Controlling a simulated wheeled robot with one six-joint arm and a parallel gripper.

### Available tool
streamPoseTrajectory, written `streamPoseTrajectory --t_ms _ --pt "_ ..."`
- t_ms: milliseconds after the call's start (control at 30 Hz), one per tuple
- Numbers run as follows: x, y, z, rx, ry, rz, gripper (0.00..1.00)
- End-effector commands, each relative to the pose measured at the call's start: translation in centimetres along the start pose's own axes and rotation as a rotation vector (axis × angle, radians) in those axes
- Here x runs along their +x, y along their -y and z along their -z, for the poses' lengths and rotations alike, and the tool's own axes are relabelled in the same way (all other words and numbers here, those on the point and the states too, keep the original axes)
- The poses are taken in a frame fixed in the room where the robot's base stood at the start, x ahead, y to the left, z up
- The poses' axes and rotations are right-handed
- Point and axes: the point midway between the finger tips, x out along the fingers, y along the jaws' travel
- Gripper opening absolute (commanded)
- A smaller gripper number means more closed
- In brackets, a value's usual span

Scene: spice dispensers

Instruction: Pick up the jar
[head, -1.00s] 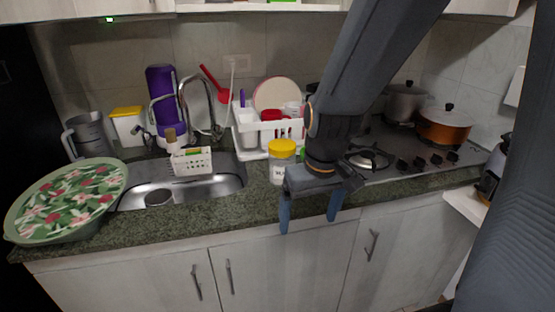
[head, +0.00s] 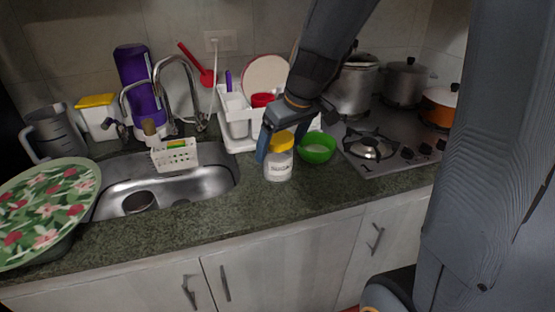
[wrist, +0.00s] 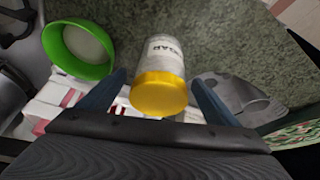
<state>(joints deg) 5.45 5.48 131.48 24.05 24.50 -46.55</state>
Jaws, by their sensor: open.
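The jar (head: 279,160) is clear with a white label and a yellow lid, and stands upright on the counter right of the sink. In the wrist view the jar (wrist: 162,75) lies ahead of and between the two fingers, its yellow lid nearest me. My gripper (head: 281,146) is open and empty, with its blue fingers on either side of the lid in the head view. In the wrist view the gripper (wrist: 160,92) shows a gap between each finger and the lid. I cannot tell if a finger touches the jar.
A green bowl (head: 317,148) stands close right of the jar. The white dish rack (head: 237,128) is behind it. The sink (head: 165,188) is to the left and the stove (head: 395,153) to the right. The counter in front of the jar is clear.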

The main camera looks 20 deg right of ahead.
Motion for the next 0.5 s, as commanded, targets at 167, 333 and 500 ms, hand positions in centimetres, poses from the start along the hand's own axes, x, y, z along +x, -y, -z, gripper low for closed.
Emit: streamPoseTrajectory --t_ms 167,333,500 --pt "2.3 0.1 -0.1 -0.001 0.004 0.002 0.84" --pt "3.1 0.0 -0.1 0.000 0.002 0.000 0.84" --pt "3.1 0.0 -0.1 0.000 0.001 0.000 0.84"
